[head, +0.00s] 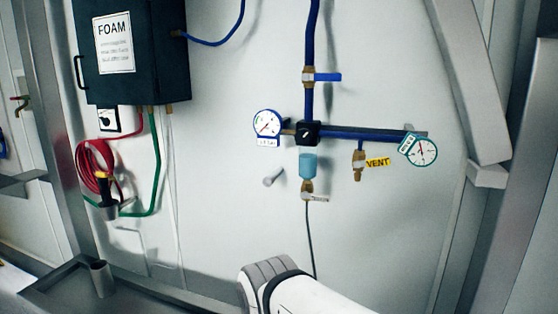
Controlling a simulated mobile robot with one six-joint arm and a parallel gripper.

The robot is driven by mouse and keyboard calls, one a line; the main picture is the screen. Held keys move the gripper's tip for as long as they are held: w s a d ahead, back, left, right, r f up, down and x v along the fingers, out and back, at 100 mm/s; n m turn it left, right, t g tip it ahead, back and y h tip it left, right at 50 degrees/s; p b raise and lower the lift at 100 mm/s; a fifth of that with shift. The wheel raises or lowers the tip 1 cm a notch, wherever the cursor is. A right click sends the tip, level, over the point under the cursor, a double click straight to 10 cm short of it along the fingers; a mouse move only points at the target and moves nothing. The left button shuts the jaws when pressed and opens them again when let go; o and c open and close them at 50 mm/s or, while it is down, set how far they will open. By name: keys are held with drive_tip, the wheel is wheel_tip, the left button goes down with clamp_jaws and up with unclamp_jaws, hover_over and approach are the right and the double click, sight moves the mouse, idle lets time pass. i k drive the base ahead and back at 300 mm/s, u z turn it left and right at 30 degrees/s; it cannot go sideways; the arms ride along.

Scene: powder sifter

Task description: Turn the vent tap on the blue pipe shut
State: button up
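The blue pipe (365,134) runs down from the top, then right from a black block (308,133). The vent tap (358,166) is a small brass fitting hanging under its horizontal stretch. I cannot make out a separate handle or how the tap is turned. Another brass tap (308,77) with a blue lever pointing right is on the upright pipe. My gripper is out of view; only a white and grey part of my arm shows at the bottom, well below the tap.
A round gauge (266,124) is left of the block, another (420,150) at the pipe's right end. A light-blue bowl (307,166) hangs below the block. A peg (272,175) sticks from the wall. The dark FOAM box (160,60) is upper left.

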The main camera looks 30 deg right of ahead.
sight(381, 162)
drive_tip(key=u, duration=0.25)
drive_tip(key=k, duration=1.45)
drive_tip(key=z, duration=1.45)
drive_tip(key=i, duration=1)
drive_tip(key=z, duration=0.05)
